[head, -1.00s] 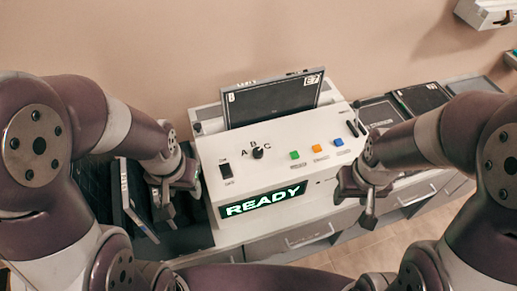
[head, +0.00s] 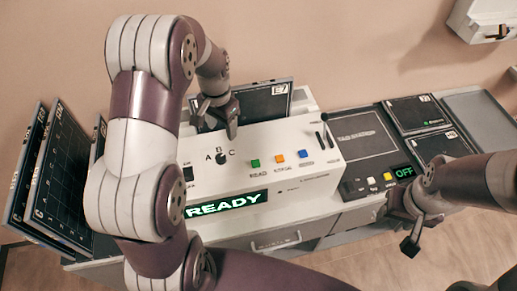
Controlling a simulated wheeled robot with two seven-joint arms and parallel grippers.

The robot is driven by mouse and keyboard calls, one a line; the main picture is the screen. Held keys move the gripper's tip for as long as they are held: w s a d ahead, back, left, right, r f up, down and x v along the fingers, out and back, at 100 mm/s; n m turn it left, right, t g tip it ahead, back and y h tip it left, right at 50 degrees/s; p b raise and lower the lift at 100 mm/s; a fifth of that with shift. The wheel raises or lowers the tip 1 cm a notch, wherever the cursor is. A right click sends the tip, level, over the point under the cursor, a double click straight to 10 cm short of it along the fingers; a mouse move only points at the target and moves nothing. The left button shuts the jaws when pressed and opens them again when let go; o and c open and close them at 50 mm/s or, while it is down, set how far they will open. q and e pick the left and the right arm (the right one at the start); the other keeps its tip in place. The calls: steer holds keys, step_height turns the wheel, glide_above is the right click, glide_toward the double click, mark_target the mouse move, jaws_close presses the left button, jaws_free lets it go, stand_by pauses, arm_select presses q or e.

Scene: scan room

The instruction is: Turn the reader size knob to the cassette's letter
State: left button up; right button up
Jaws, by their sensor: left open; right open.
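The black size knob (head: 222,158) sits on the sloped top of the white reader (head: 310,165), with letters A, B and C printed around it. Its pointer direction is too small to tell. A dark cassette (head: 266,104) stands upright in the reader's rear slot, marked E7 at its upper edge; its left part is hidden behind my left gripper. My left gripper (head: 220,118) is open and empty, pointing down just behind and above the knob, apart from it. My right gripper (head: 413,228) is open and empty in front of the right-hand panel.
The reader display (head: 226,203) reads READY. Green (head: 255,162), orange (head: 279,155) and blue buttons and a black rocker switch (head: 188,174) are near the knob. Upright cassettes (head: 65,180) stand at left. A panel display (head: 404,172) at right reads OFF.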

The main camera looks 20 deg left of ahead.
mark_target(221, 157)
arm_select(q)
steer(key=f+p, duration=0.1)
steer(key=f, duration=0.3)
steer(key=a+f+p, duration=0.1)
steer(key=f, duration=0.3)
steer(key=s+f+p, duration=0.1)
steer(key=f, duration=0.3)
steer(key=shift+a, duration=0.15)
steer(key=shift+s+a+f, duration=0.2)
steer(key=shift+a+f, duration=0.15)
steer(key=shift+f, duration=0.1)
steer(key=shift+d, duration=0.1)
steer(key=shift+w+d, duration=0.1)
steer(key=shift+c, duration=1.2)
steer(key=c, duration=0.8)
arm_select(e)
steer(key=r, duration=0.1)
steer(key=a+r, duration=0.1)
steer(key=r, duration=0.1)
steer(key=shift+s+a+r, duration=0.3)
steer(key=shift+a, duration=0.05)
